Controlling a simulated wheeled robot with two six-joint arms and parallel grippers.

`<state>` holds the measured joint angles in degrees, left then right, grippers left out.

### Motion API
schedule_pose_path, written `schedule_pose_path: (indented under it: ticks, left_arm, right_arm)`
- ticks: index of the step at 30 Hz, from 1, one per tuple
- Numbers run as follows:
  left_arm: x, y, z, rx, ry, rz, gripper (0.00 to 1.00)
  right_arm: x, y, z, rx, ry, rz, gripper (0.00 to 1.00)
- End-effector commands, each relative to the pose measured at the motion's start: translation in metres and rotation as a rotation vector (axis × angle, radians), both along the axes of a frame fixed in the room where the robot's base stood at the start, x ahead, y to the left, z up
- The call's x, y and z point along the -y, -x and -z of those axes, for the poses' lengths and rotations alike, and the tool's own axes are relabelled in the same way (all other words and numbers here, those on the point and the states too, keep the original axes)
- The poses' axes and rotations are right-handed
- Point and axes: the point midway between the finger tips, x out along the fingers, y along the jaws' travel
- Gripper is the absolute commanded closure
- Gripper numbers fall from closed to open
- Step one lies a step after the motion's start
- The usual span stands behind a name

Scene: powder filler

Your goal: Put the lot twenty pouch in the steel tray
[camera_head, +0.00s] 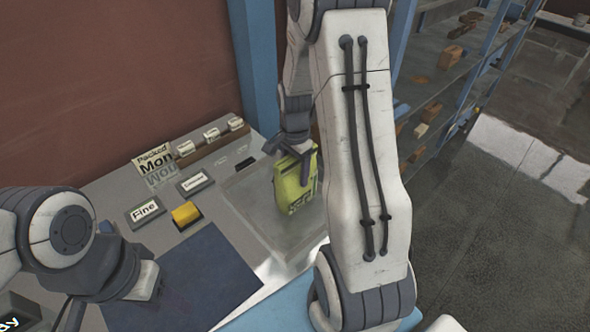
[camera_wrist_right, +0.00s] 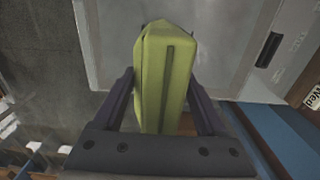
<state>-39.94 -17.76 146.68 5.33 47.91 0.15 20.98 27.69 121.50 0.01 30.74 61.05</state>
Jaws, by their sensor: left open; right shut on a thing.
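A yellow-green pouch (camera_head: 291,187) with dark print hangs upright in my right gripper (camera_head: 293,150), over the grey steel tray (camera_head: 245,197). I cannot read a lot number on it. In the right wrist view, the pouch (camera_wrist_right: 165,75) sits between the two fingers of my right gripper (camera_wrist_right: 165,105), with the grey tray (camera_wrist_right: 108,45) behind it. I cannot tell whether the pouch's lower end touches the tray floor. My right arm hides the tray's right side. My left gripper (camera_head: 72,315) is open at the lower left, partly cut off by the frame.
A dark blue mat (camera_head: 190,280) lies in front of the tray. Left of the tray are a "Fine" sign (camera_head: 146,211), a yellow block (camera_head: 186,213) and another label plate (camera_head: 194,182). A rack of small cards (camera_head: 213,138) stands behind. A blue post (camera_head: 254,70) rises at the back.

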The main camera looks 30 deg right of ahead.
Motion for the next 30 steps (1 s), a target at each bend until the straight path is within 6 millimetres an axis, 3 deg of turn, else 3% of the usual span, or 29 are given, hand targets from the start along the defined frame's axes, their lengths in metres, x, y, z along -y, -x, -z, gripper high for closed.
schedule_pose_path:
  ticks: [1,2,3,14,30]
  left_arm:
    - [0.000,0.000,0.002,0.000,0.000,0.000,0.50]
    - [0.000,0.000,0.001,0.000,0.000,0.000,0.50]
    - [0.000,0.000,0.001,0.000,0.000,0.000,0.50]
    - [0.000,0.000,0.000,0.000,0.000,0.000,0.50]
    - [0.000,0.000,0.012,0.000,0.000,0.001,0.50]
  right_arm:
    - [0.000,0.000,0.003,0.000,0.000,0.000,1.00]
    - [0.000,0.000,0.002,0.000,0.000,0.000,0.14]
    - [0.000,0.000,0.002,0.000,0.000,0.000,0.00]
    - [0.000,-0.001,-0.007,0.002,0.001,0.000,0.00]
    - [0.000,-0.001,-0.108,0.003,0.002,0.000,0.00]
